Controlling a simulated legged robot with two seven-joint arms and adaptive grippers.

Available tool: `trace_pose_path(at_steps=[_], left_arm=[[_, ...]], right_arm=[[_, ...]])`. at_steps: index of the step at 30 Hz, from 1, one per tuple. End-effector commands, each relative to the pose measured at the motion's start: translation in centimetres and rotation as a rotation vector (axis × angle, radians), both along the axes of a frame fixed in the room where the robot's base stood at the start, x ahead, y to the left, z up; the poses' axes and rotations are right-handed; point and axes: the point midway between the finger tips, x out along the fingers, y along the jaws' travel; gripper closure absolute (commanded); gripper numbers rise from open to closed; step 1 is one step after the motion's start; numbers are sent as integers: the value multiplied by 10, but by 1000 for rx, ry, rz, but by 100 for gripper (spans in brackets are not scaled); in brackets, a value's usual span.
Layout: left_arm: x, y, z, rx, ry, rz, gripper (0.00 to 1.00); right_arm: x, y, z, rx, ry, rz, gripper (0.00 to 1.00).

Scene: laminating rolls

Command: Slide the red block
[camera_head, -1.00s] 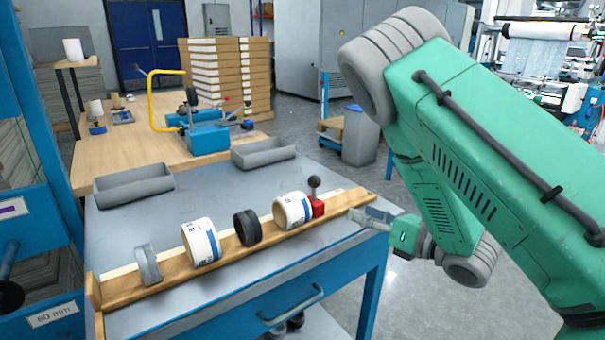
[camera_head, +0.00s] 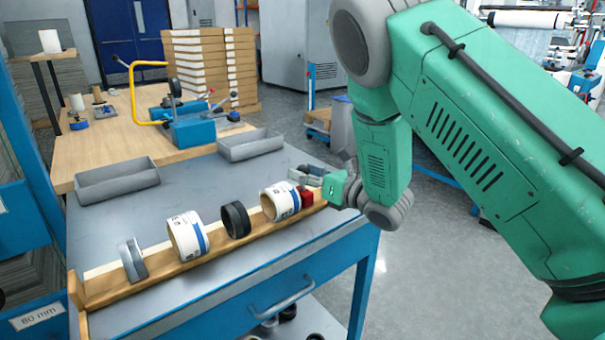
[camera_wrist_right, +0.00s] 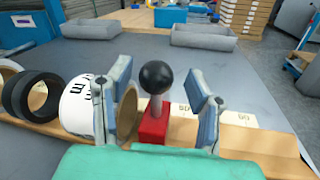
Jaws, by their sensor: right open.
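The red block (camera_head: 306,196) sits at the right end of the row on the wooden rail (camera_head: 160,275). In the right wrist view the red block (camera_wrist_right: 153,122) carries an upright post with a black ball knob (camera_wrist_right: 157,77). My right gripper (camera_head: 300,174) is at the block, and its fingers hide the knob in the head view. In the wrist view my right gripper (camera_wrist_right: 162,105) is open, with one finger on each side of the knob and post. A white roll (camera_head: 281,202) stands just left of the block. My left gripper is not in view.
Left along the rail stand a black ring (camera_head: 235,219), another white roll (camera_head: 187,234) and a grey ring (camera_head: 132,260). Two grey trays (camera_head: 117,184) (camera_head: 249,145) lie behind on the table. The tabletop between trays and rail is clear.

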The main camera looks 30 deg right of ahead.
Motion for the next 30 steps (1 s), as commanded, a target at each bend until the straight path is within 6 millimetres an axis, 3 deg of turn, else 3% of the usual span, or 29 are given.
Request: trace_pose_path(at_steps=[11,15,23,30], left_arm=[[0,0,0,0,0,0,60],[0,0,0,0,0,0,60],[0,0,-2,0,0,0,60],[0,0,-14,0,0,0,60]], right_arm=[[6,2,1,0,-1,1,53],[6,2,0,0,0,0,100],[6,-3,0,-1,0,-1,100],[9,-43,-3,-4,-1,-2,100]])
